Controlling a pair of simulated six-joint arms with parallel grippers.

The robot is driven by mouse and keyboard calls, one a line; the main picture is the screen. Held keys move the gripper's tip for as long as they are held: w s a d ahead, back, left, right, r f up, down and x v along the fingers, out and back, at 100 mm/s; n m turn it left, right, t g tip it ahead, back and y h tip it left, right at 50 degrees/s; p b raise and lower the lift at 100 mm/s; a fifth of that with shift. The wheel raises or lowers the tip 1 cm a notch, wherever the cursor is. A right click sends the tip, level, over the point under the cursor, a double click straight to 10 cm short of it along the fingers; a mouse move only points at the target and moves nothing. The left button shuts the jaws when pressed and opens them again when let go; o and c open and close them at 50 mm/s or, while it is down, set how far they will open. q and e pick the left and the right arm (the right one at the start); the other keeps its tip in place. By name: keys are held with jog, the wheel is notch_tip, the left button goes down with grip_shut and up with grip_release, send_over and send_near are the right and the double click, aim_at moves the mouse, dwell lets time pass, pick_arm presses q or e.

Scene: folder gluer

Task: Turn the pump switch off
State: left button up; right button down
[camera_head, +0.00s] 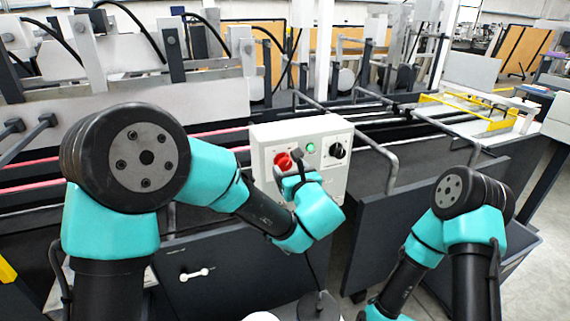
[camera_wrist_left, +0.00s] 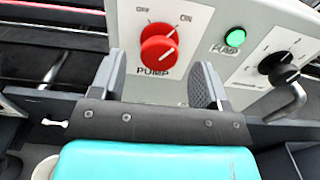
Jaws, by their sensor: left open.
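The pump switch is a red round knob (camera_head: 283,161) on the front of a white control box (camera_head: 262,139). In the left wrist view the knob (camera_wrist_left: 158,46) sits above a PUMP label, with OFF at its upper left and ON at its upper right. My left gripper (camera_head: 291,168) is open in front of the knob. In the left wrist view its fingers (camera_wrist_left: 158,80) are spread wide, one on each side below the knob, with nothing between them. My right gripper is out of view.
A green light (camera_head: 310,148) and a black selector (camera_head: 338,150) sit right of the knob. A bent grey rail (camera_head: 391,170) stands right of the box. A dark cabinet with a white handle (camera_head: 194,274) lies below, and machine rollers and posts fill the back.

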aim_at(284, 166)
pick_arm(q)
jog(key=shift+x, duration=2.05)
jog(key=shift+c, duration=0.2)
jog(key=c, duration=0.9)
jog(key=shift+o, duration=0.2)
jog(key=shift+n, duration=0.4)
jog(key=n, duration=0.9)
jog(key=shift+a+f+n, duration=0.1)
jog(key=shift+n, duration=2)
